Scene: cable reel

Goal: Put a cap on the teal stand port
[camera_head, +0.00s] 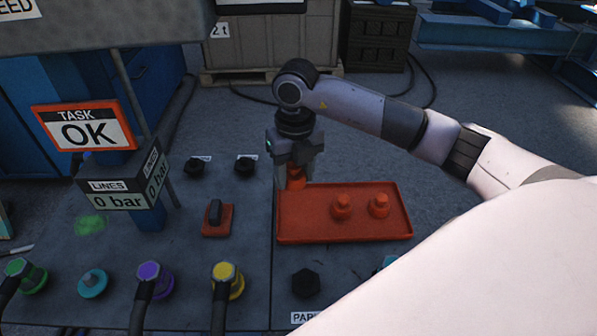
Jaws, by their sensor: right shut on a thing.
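My right gripper (296,168) points down over the back left corner of the red-orange tray (345,233). It is shut on an orange cap (295,182), partly hidden by the fingers. Two more orange caps, a left one (341,207) and a right one (379,206), stand upright in the tray. A round teal port (92,283) with no hose is at the front left of the panel. A second teal thing (389,262) shows at the front right, mostly hidden by my right arm; I cannot tell what it is. My left gripper is out of view.
Green (22,272), purple (150,278) and yellow (226,278) ports hold hoses. A black hexagonal fitting (305,283) is in front of the tray. A red-based switch (216,219) is left of it. A "TASK OK" sign (84,127) stands at left above a "0 bar" box (120,185).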

